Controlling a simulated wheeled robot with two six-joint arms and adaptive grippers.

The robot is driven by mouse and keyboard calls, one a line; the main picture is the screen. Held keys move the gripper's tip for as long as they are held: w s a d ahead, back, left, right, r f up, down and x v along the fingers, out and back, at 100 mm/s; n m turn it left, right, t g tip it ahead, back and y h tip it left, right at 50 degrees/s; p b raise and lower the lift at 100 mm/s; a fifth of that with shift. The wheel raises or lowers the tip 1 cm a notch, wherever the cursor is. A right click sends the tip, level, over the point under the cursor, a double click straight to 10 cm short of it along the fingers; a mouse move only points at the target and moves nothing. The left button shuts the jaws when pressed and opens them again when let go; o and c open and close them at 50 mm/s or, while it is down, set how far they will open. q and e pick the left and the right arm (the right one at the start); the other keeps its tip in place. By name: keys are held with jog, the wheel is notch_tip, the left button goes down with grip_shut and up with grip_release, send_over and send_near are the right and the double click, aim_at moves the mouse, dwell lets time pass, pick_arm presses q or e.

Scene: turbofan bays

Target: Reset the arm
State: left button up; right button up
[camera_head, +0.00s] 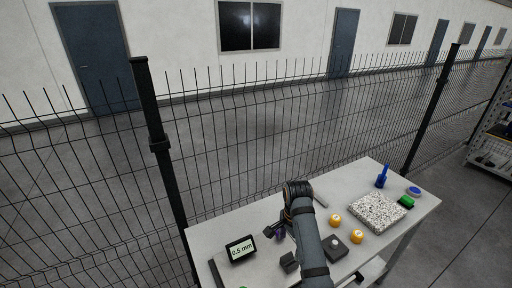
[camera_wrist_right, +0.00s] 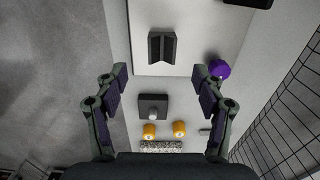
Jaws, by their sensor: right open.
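My right arm reaches over the white table (camera_head: 225,225) in the head view and bends at the wrist. My right gripper (camera_head: 272,231) is above the table, to the right of a small display. In the right wrist view my right gripper (camera_wrist_right: 160,75) has its two fingers wide apart with nothing between them. Below lie a dark grooved block (camera_wrist_right: 162,47) and a dark square block with a pale knob (camera_wrist_right: 153,107). The square block also shows in the head view (camera_head: 335,246). My left gripper is in neither view.
A display reading 0.5 mm (camera_head: 241,249) stands at the left. Two yellow-orange pots (camera_head: 335,220), a speckled slab (camera_head: 378,212), a blue bottle (camera_head: 382,177), a green item (camera_head: 406,201) and a blue disc (camera_head: 414,191) are at the right. A wire fence (camera_head: 250,150) runs behind.

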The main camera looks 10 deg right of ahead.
jog(key=s+d+f+n+t, duration=0.2)
jog(key=s+d+f+n, duration=0.45)
jog(key=s, duration=0.45)
jog(key=s+d+r+n+t, duration=0.15)
jog(key=s+r+n, duration=0.25)
jog(key=s+n, duration=0.45)
jog(key=s+d+f+b, duration=0.1)
jog(key=f+b, duration=0.1)
jog(key=f, duration=0.9)
jog(key=s+d+f+m+g+h+b, duration=0.1)
jog(key=s+f+b, duration=0.15)
jog(key=f, duration=0.85)
jog(key=d+f+b, duration=0.1)
jog(key=f+b, duration=0.2)
jog(key=f, duration=0.9)
jog(key=s+d+f+g+b, duration=0.1)
jog(key=s+f+b, duration=0.4)
jog(key=s+f, duration=1.4)
notch_tip(320, 180, down, 3)
jog(key=shift+f+b, duration=0.1)
jog(key=shift+b, duration=0.2)
